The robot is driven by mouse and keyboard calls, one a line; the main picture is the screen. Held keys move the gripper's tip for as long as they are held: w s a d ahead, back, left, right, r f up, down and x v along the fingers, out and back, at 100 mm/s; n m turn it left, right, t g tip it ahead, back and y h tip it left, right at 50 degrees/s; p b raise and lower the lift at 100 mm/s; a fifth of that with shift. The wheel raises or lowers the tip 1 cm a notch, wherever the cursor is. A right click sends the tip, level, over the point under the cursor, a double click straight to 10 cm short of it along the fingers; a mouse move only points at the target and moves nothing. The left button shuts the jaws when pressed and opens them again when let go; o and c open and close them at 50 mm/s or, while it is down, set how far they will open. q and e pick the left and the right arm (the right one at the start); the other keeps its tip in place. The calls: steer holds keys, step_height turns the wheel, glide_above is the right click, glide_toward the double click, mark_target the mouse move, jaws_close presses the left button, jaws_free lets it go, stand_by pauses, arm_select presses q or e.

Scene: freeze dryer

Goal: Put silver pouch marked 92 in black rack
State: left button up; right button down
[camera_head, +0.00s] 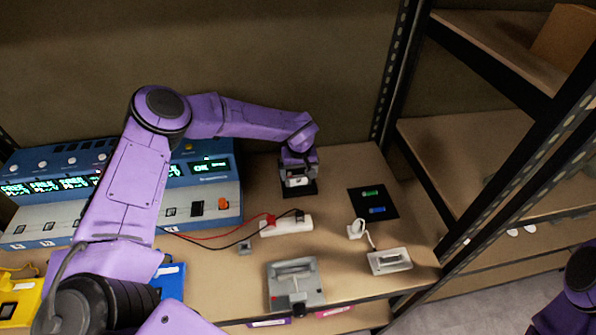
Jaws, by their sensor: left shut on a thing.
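My left gripper (298,182) reaches down over the back middle of the bench. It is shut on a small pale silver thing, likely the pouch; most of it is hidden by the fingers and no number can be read. A small black base (301,192), possibly the black rack, sits right under and around the fingertips. I cannot tell whether the held thing is inside it or just above it. My right gripper is out of view; only part of my right arm shows at the lower right edge.
A blue instrument (222,185) with lit displays stands at left. A white power strip (286,225) with red and black leads lies in front of the gripper. A black mat (381,196) with green and blue pieces is to the right. A grey device (295,285) sits at front.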

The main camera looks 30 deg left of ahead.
arm_select(q)
steer(key=o, duration=0.9)
steer(key=shift+c, duration=0.2)
step_height(320, 180, up, 11)
steer(key=s+d+b, duration=0.1)
steer(key=shift+s+f+b, duration=0.15)
steer(key=shift+b, duration=0.2)
